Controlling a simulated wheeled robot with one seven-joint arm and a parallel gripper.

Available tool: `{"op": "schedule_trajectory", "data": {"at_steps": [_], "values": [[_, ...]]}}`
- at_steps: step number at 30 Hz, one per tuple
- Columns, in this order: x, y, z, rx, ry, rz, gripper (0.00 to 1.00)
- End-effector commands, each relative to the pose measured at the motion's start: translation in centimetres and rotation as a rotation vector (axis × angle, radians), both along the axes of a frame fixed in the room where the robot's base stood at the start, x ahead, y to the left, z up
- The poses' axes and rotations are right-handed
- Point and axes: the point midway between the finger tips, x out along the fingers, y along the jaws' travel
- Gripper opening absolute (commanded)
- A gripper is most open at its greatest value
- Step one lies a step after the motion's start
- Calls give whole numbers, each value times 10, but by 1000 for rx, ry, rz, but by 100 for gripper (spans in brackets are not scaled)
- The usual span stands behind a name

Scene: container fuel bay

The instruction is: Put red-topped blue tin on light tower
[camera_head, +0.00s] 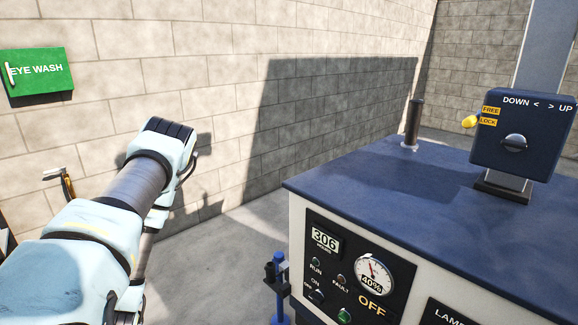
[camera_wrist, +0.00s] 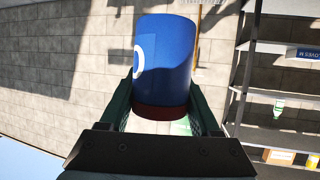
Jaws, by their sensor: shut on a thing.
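The red-topped blue tin (camera_wrist: 165,55) fills the middle of the wrist view, with its red top (camera_wrist: 160,112) toward my gripper's palm. My gripper (camera_wrist: 163,100) is shut on the tin, with one green finger on each side of it. The tin is held in the air, with the wall behind it. The light tower (camera_head: 430,185) is at the right of the head view, with a flat blue top and a front panel reading OFF. In the head view my arm is at the left; my gripper and the tin do not show there.
The top's near left part is clear. A grey shelf rack (camera_wrist: 275,95) shows at the right of the wrist view. A green eye wash sign (camera_head: 38,76) hangs on the wall.

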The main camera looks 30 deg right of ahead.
Motion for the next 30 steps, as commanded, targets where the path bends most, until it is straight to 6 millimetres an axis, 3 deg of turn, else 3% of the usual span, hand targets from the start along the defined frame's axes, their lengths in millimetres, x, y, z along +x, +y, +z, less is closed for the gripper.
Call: {"op": "schedule_trajectory", "data": {"at_steps": [17, 30], "values": [[0, 1, 0, -3, -1, 4, 0], [-21, -88, 51, -1, -3, -224, 0]]}}
